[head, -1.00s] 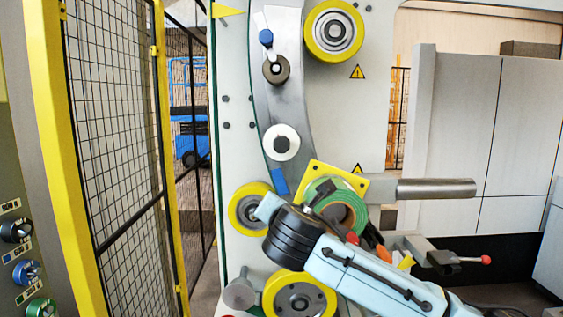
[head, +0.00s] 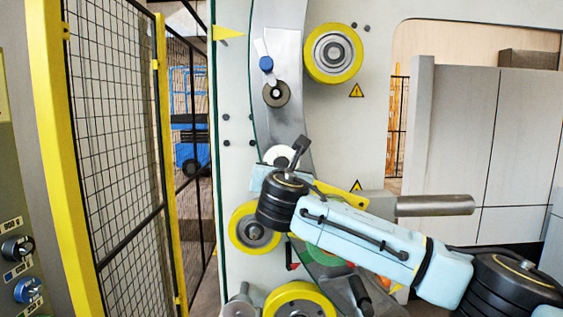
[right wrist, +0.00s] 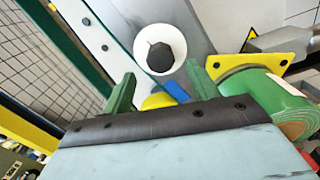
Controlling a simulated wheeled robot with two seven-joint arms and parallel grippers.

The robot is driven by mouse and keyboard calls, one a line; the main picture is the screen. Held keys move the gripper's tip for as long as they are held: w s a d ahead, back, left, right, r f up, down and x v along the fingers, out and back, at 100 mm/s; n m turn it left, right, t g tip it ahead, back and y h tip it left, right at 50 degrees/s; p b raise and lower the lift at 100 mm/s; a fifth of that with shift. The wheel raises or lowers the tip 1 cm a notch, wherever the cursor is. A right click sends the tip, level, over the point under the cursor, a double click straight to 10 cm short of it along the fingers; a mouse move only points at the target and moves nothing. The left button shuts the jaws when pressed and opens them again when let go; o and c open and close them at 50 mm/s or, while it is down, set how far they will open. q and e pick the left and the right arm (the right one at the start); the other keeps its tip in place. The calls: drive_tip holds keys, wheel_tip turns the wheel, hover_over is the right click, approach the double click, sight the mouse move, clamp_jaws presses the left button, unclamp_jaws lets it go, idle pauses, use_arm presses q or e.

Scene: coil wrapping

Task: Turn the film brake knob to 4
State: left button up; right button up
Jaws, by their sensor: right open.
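A white round knob with a black hexagonal centre (right wrist: 160,55) sits on the grey curved plate. It also shows in the head view (head: 279,156), partly covered by my right arm. I cannot read a scale or number on it, nor tell for sure that it is the film brake knob. My right gripper (right wrist: 163,83) is open, with its two green fingers apart and the white knob between and beyond them in the picture. I see no contact. My left gripper is out of view.
Yellow rollers (head: 333,53) and a crank with a blue knob (head: 266,64) are on the machine face. A steel bar (head: 436,205) sticks out at right. A panel with black (head: 17,249) and blue (head: 28,290) knobs stands at far left, beside a mesh fence (head: 115,130).

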drive_tip(key=shift+w+p, duration=0.8)
drive_tip(key=shift+w, duration=2.05)
drive_tip(key=c, duration=1)
drive_tip(key=shift+m, duration=0.4)
drive_tip(key=shift+f+m+b, duration=0.1)
drive_tip(key=shift+m+b, duration=1)
drive_tip(key=shift+m, duration=2.9)
